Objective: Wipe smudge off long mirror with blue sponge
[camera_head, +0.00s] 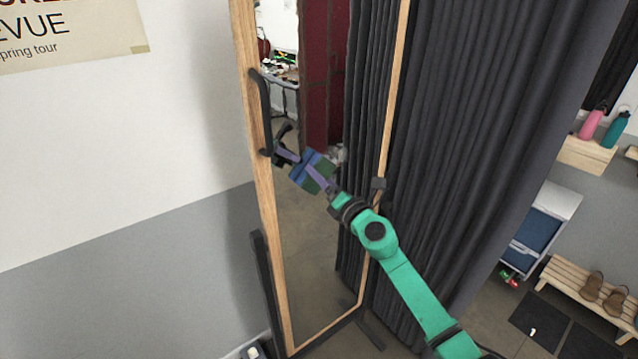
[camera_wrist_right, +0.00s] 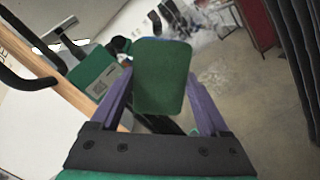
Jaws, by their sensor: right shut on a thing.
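The long mirror (camera_head: 312,255) stands upright in a wooden frame, with a black handle (camera_head: 262,108) on its left side. My right gripper (camera_head: 316,178) is in front of the glass, shut on the blue sponge (camera_head: 303,166). In the right wrist view the sponge's green face (camera_wrist_right: 162,80) sits between the two purple fingers (camera_wrist_right: 162,103), with a thin blue edge at its far end. I cannot tell whether the sponge touches the glass. A pale whitish smudge (camera_wrist_right: 216,76) shows on the mirror right of the sponge. My left gripper is not in view.
A dark curtain (camera_head: 480,130) hangs right of and behind the mirror. A poster (camera_head: 70,35) is on the wall at left. A shelf with bottles (camera_head: 592,122) and a bench with brown shoes (camera_head: 592,287) stand at right. The glass reflects the room and part of my arm.

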